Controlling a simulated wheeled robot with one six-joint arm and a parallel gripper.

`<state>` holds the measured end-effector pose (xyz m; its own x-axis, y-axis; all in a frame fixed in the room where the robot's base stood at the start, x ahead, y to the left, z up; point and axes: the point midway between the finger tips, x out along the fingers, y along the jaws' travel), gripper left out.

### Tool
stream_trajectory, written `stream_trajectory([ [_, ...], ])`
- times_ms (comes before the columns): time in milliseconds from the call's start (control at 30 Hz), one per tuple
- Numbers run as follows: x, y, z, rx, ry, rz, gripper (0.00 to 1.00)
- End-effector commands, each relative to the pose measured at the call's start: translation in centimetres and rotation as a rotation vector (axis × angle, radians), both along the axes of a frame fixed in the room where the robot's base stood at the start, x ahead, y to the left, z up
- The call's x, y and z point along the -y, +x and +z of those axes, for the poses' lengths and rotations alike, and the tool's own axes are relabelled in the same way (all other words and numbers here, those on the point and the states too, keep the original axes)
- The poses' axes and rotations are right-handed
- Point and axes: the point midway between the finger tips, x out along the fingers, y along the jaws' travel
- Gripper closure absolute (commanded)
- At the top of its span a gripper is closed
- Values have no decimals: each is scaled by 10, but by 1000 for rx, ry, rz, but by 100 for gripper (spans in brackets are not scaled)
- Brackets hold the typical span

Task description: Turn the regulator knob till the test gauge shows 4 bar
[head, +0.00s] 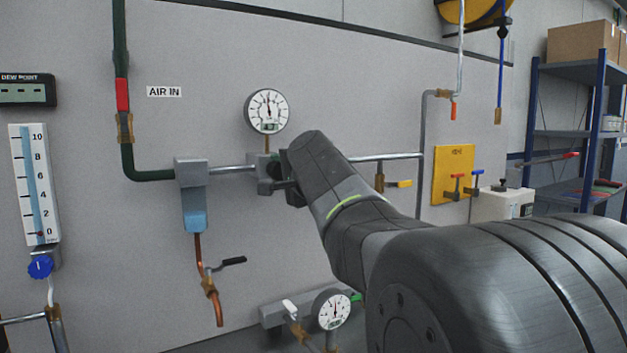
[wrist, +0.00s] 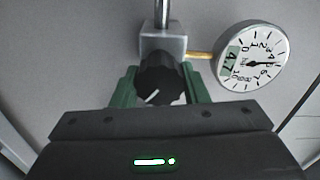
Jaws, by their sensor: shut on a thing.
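The black regulator knob (wrist: 160,82) with a white mark sits below the grey regulator body (wrist: 163,45). My gripper (wrist: 158,92) is shut on the knob, with a green finger on each side. In the head view my gripper (head: 284,178) is at the regulator, and my arm hides most of it. A round gauge (wrist: 252,58) joins the regulator by a brass stem; its display seems to read 4.7. This gauge also shows in the head view (head: 268,110). A second gauge (head: 331,309) is lower down, its reading too small. I see no label marking the test gauge.
A filter with a blue bowl (head: 195,207) and a drain valve (head: 210,280) are left of the regulator. A yellow-handled valve (head: 398,184) is on the pipe to the right. A flow tube (head: 36,185) with a blue knob is far left. Shelves stand at right.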

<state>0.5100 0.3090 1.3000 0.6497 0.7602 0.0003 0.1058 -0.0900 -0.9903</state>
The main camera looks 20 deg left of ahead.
Motion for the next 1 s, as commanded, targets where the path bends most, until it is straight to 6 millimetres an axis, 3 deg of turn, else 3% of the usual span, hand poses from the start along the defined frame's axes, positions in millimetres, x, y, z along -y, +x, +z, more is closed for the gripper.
stream_trajectory([
  [800, -1, 0, -2, 91, -83, 2, 82],
  [833, -1, 0, -2, 91, -82, 3, 58],
  [933, -1, 0, -1, 91, -82, 2, 38],
  [1000, 0, 0, -1, 92, -82, 2, 38],
])
